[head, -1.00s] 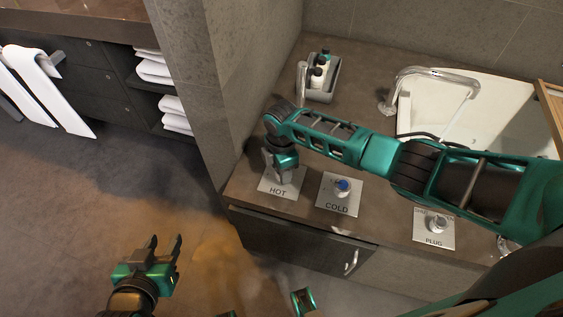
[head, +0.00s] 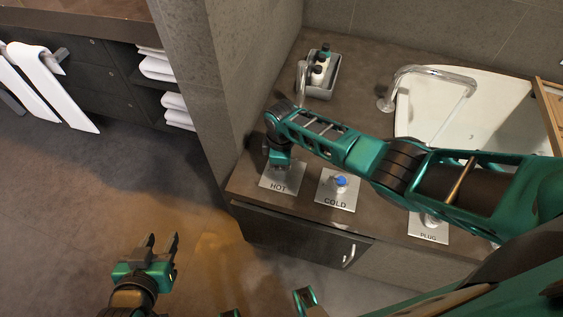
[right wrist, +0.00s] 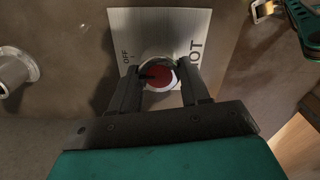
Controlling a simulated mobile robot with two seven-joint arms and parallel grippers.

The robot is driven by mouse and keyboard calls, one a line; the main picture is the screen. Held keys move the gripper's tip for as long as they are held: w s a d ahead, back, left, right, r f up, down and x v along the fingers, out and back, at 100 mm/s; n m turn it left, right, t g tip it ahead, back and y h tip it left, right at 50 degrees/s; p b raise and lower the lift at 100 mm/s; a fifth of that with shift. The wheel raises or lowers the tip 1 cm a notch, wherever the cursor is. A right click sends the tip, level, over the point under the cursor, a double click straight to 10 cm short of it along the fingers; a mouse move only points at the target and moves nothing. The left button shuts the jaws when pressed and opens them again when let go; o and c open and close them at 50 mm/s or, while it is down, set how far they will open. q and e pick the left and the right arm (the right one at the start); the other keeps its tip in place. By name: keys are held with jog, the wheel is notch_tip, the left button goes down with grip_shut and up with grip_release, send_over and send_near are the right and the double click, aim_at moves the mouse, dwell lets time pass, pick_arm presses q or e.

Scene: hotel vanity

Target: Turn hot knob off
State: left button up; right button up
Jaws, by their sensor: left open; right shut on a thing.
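The hot knob (right wrist: 157,74) has a red top and a pale metal rim, seen in the right wrist view on its metal plate (right wrist: 185,22) marked HOT and OFF. My right gripper (right wrist: 158,76) has its two fingers on either side of the knob and is shut on it. In the head view the HOT plate (head: 282,178) is on the counter's front left, and my right gripper (head: 279,158) is over it, hiding the knob. My left gripper (head: 163,246) is open and empty, low over the floor at the left.
The blue-topped cold knob (head: 340,181) is just right of the HOT plate. The plug plate (head: 428,235) is farther right, partly under my arm. A bottle caddy (head: 321,80), faucet (head: 432,72) and white basin (head: 490,105) are behind. A wall (head: 240,70) stands close at left.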

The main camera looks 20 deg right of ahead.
jog(key=shift+d, duration=0.1)
jog(key=o, duration=1.1)
jog(key=shift+c, duration=0.2)
jog(key=shift+r, duration=0.25)
notch_tip(320, 180, up, 12)
jog(key=p, duration=0.4)
jog(key=shift+r+p, duration=0.2)
jog(key=shift+p, duration=0.1)
